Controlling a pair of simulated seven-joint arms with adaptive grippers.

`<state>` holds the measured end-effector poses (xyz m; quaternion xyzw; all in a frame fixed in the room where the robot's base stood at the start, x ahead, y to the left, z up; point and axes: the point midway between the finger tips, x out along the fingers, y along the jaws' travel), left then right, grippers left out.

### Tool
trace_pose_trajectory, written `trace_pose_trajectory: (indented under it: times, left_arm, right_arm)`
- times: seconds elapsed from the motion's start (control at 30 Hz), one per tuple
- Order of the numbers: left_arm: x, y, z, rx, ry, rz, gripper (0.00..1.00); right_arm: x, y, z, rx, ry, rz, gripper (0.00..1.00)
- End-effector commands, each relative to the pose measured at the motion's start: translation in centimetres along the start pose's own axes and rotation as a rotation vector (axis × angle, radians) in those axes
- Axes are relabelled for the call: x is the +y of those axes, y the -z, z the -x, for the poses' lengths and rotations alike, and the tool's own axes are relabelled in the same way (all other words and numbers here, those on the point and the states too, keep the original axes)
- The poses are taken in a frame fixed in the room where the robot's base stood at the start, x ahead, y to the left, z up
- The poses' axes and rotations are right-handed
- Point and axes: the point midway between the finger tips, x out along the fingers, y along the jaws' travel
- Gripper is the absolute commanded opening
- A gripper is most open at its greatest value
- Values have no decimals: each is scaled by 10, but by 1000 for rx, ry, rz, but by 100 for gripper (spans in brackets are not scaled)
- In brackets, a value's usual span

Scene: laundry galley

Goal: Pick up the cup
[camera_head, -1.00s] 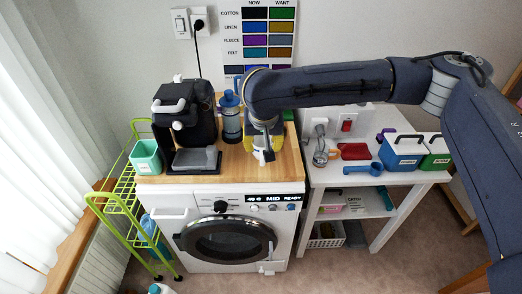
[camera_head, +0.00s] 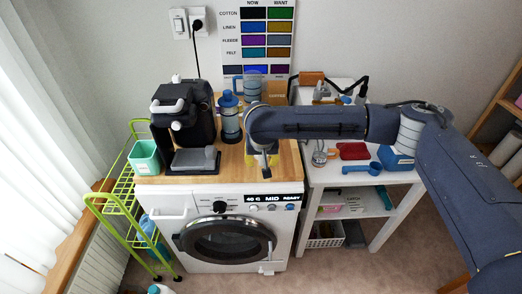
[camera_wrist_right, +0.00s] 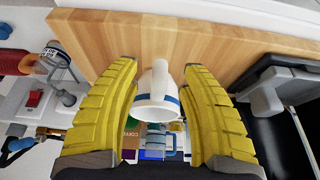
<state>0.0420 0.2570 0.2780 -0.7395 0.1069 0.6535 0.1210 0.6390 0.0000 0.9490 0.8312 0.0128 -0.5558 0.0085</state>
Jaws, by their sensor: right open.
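The white cup with a blue band (camera_wrist_right: 157,104) is between the two yellow fingers of my right gripper (camera_wrist_right: 160,68) in the right wrist view. Its handle points toward the top of that picture, over the wooden counter. The fingers are open, with a visible gap on each side of the cup. In the head view my right gripper (camera_head: 262,158) is low over the right part of the wooden top, and the arm and gripper mostly hide the cup. My left gripper is not in view.
A blue-lidded cylinder (camera_head: 230,118) and a black coffee machine (camera_head: 183,115) stand left of the gripper. A clear blue jug (camera_head: 253,84) stands behind it. A white side table (camera_head: 330,178) on the right holds a blue scoop (camera_head: 362,168) and other items.

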Motion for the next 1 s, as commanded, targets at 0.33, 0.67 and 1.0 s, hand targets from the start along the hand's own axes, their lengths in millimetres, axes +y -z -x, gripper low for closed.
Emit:
trace_pose_trajectory:
  times: [0.33, 0.67, 1.0]
  left_arm:
    - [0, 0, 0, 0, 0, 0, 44]
    - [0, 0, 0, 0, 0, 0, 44]
    - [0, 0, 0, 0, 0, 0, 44]
  right_arm:
    - [0, 0, -28, 1, 0, 0, 44]
    - [0, 0, -28, 1, 0, 1, 37]
    - [0, 0, -28, 1, 0, 1, 0]
